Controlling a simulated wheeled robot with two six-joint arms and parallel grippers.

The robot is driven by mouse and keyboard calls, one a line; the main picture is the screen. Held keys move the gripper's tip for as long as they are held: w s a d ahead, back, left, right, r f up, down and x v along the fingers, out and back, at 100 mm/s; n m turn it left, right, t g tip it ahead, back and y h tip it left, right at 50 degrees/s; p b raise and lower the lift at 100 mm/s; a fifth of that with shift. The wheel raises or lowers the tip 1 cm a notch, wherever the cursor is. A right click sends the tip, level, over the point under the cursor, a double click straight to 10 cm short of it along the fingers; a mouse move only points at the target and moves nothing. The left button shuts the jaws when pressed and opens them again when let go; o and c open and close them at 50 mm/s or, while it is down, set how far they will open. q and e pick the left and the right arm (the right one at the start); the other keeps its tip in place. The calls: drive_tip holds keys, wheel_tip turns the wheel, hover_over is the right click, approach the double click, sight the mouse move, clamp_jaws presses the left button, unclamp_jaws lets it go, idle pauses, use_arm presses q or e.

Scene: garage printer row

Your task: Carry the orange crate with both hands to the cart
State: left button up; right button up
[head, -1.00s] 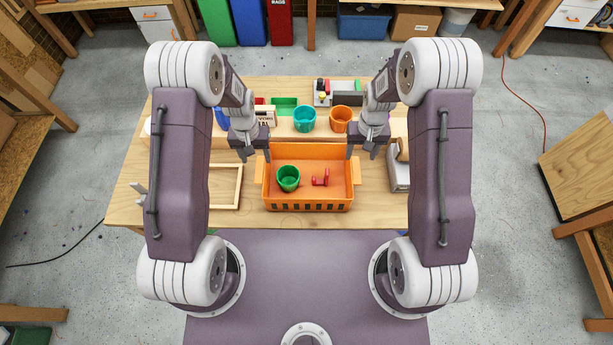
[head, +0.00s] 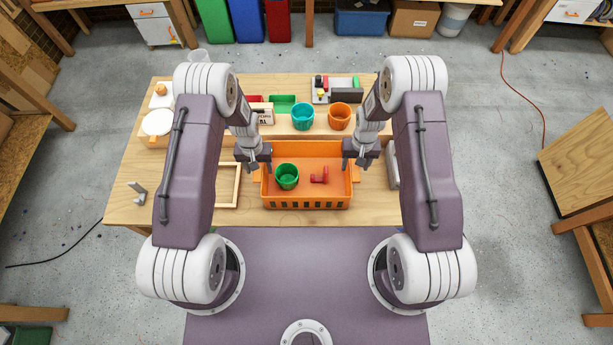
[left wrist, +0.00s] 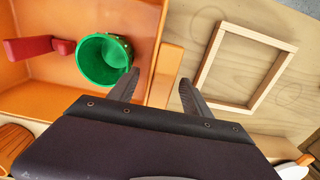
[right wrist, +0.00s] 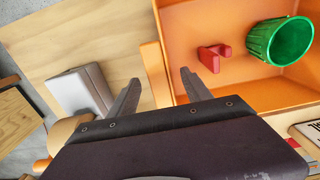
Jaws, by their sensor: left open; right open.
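The orange crate (head: 307,204) sits on the wooden table in front of me, with a green cup (head: 287,176) and a red part (head: 319,175) inside. My left gripper (head: 254,167) is open at the crate's left side. In the left wrist view its fingers (left wrist: 158,92) stand on either side of the crate's side handle (left wrist: 165,75). My right gripper (head: 360,162) is open at the right side. In the right wrist view its fingers (right wrist: 160,88) straddle the other handle (right wrist: 155,72). I cannot tell whether any finger touches a handle. The cart is not recognisable in view.
A teal cup (head: 303,116) and an orange cup (head: 339,116) stand behind the crate. A wooden frame (head: 236,186) lies to its left. A grey-white box (right wrist: 80,90) stands right of it. The table's front edge is clear.

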use_arm(q)
clamp_jaws()
use_arm(e)
clamp_jaws()
drive_tip(key=shift+w+r, duration=0.1)
drive_tip(key=shift+r, duration=0.05)
idle(1.0)
